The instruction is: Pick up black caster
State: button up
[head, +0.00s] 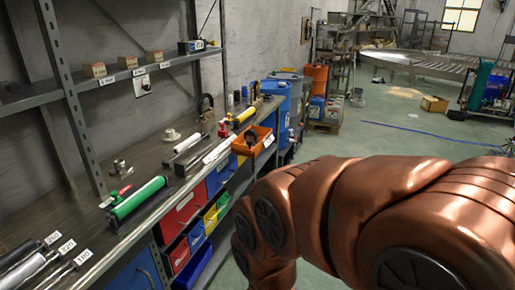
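I cannot single out the black caster with certainty. A small dark object (252,137) sits in the orange bin (268,147) at the bench's front edge; it is too small to identify. Another black, rounded object (205,106) stands at the back of the bench near the wall; its type is also unclear. My copper-coloured arm fills the lower right of the head view and hides part of the floor and bench front. My gripper is not in view.
The dark workbench (150,158) holds a green cylinder (138,197), silver cylinders and small fittings. A grey shelf (110,75) with small boxes hangs above it. Red, blue, green and yellow bins sit below. Blue barrels (277,104) stand beyond; open floor (360,130) lies right.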

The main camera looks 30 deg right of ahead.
aim_at(250, 134)
jog(key=u, duration=0.15)
jog(key=k, duration=0.35)
jog(key=z, duration=0.95)
jog(key=i, duration=1.75)
jog(key=u, duration=0.95)
